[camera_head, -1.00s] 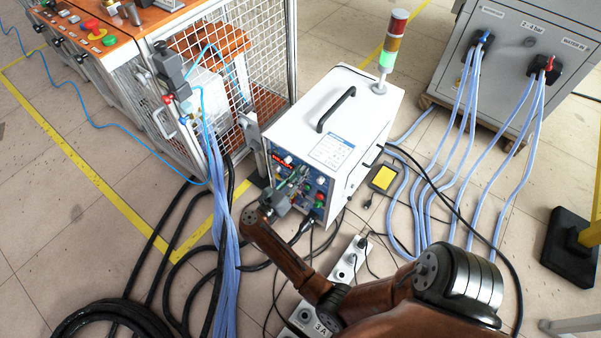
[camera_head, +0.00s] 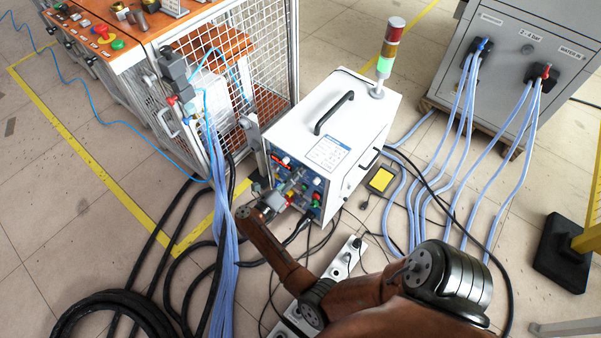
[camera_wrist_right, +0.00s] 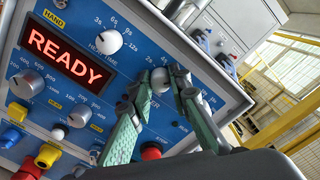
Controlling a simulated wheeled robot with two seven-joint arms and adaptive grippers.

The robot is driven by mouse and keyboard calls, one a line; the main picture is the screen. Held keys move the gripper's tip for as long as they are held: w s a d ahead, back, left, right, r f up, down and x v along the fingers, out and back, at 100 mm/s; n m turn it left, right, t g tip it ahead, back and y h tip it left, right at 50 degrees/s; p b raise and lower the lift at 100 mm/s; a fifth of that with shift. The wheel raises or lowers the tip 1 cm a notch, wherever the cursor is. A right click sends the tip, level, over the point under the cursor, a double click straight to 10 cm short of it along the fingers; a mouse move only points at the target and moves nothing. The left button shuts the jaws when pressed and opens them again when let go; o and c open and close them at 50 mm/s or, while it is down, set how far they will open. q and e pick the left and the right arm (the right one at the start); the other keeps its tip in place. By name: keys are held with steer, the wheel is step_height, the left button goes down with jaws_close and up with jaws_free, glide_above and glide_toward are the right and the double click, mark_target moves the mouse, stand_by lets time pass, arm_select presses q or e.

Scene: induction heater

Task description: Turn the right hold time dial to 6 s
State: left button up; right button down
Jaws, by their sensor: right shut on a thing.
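The heater's blue front panel (camera_wrist_right: 75,95) fills much of the right wrist view. The right hold time dial (camera_wrist_right: 159,82) is a pale round knob right of the heat time dial (camera_wrist_right: 108,41). My right gripper (camera_wrist_right: 160,78) has its green fingers closed around the hold time dial, one at each side. The fingers hide part of the dial's scale, and I cannot read its setting. In the head view my right gripper (camera_head: 290,190) is at the front of the white heater (camera_head: 330,120). My left gripper is not in view.
The red READY display (camera_wrist_right: 65,50) is lit. A red button (camera_wrist_right: 151,151) sits below the dial, close to the fingers. Further knobs and connectors crowd the panel's lower left. Black cables (camera_head: 190,240) and blue hoses (camera_head: 223,260) lie on the floor.

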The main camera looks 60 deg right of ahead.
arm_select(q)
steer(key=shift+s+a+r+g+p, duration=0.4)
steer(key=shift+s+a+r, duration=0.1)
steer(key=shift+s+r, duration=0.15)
arm_select(e)
steer(key=shift+w+n, duration=0.1)
steer(key=shift+n, duration=1.2)
steer(key=c, duration=1.8)
jaws_free()
steer(key=w+a, duration=0.1)
steer(key=a, duration=1.1)
steer(key=shift+w, duration=0.15)
